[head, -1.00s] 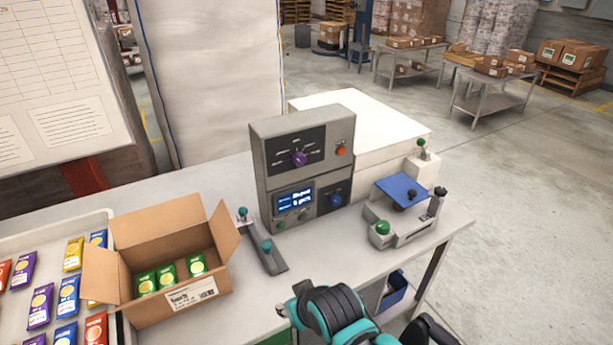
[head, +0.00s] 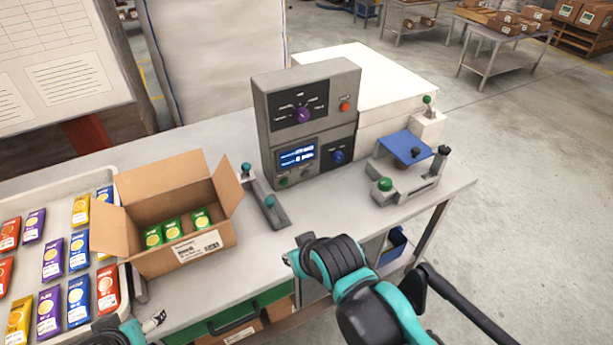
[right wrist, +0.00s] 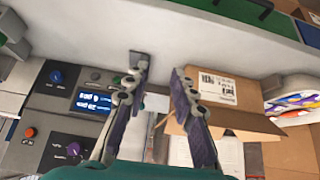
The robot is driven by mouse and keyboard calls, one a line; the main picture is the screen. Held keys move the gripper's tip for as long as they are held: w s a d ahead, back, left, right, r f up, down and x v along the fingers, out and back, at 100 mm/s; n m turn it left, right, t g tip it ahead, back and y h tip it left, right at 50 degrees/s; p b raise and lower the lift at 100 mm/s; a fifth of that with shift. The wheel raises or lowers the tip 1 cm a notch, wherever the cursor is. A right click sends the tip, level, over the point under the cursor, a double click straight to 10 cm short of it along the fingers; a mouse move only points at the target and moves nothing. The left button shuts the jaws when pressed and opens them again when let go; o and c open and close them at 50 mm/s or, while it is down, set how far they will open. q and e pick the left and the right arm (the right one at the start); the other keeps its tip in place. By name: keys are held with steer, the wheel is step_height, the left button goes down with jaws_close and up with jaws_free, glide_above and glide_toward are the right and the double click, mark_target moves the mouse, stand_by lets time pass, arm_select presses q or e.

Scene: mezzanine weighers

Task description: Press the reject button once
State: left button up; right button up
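The grey control box (head: 312,120) stands on the table with a purple dial (head: 303,114), an orange-red button (head: 345,106), a blue knob (head: 338,158), a lit display (head: 297,155) and small buttons under it. The labels are too small to show which is the reject button. The orange-red button (right wrist: 30,132) also shows in the right wrist view. My right gripper (right wrist: 160,68) is open and empty, its fingers apart. In the head view, it is in front of the table's near edge, apart from the box. My left gripper (head: 152,322) is partly in view at the bottom left.
An open carton (head: 190,252) with green packets stands left of the control box, beside a tray (head: 137,290) of coloured packets. A lever with green knobs (head: 266,202) lies between carton and box. A fixture with a blue plate (head: 403,147) is at the right.

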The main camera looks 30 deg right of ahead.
jaws_close()
stand_by(1.0)
